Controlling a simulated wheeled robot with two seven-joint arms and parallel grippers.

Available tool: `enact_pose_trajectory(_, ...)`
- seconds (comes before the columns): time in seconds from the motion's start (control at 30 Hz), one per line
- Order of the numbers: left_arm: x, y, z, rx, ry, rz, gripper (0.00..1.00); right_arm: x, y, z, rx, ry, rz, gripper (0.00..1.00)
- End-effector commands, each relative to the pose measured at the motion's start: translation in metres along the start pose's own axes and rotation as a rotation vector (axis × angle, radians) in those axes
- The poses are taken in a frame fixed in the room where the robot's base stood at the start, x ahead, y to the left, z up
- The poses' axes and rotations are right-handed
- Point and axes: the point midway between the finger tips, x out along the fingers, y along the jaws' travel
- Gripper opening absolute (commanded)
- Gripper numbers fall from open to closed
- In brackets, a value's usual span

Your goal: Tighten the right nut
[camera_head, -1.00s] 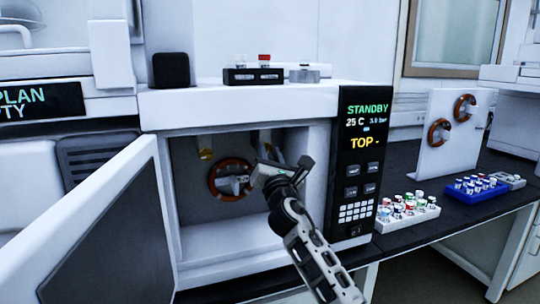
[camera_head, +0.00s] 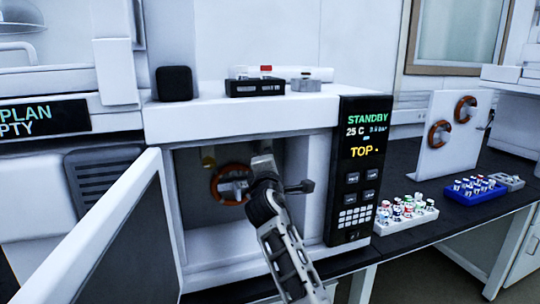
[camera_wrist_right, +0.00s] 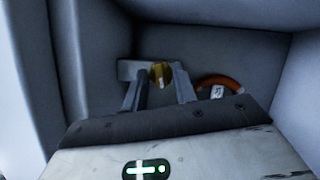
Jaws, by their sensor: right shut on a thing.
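The right nut (camera_wrist_right: 160,74) is a small gold fitting inside the open oven, seen between my gripper's two fingers in the wrist view. My right gripper (camera_wrist_right: 159,92) is shut on it. In the head view this gripper (camera_head: 262,158) reaches into the oven chamber and hides the nut. Another gold nut (camera_head: 208,154) shows at the upper left of the chamber. An orange ring-shaped coil (camera_head: 216,186) with a pale centre hangs at the back, partly behind my right arm; part of it shows in the wrist view (camera_wrist_right: 232,82). My left gripper is out of view.
The oven door (camera_head: 110,232) stands open at the left. The display panel (camera_head: 352,170) is right of the opening and reads STANDBY. A white vial rack (camera_head: 400,227), a blue rack (camera_head: 470,196) and a white panel with two coils (camera_head: 450,160) stand on the right bench.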

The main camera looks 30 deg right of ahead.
Motion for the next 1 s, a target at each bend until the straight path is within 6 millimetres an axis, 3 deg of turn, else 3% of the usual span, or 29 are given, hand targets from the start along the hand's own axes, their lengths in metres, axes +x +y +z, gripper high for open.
enact_pose_trajectory(0.4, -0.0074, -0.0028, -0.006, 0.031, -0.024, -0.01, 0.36, -0.0001, 0.0018, -0.0002, 0.219, 0.001, -0.094, 0.05)
enact_pose_trajectory(1.0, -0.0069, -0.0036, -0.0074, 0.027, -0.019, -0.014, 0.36, -0.0002, 0.0004, -0.0004, 0.266, 0.001, -0.112, 0.05)
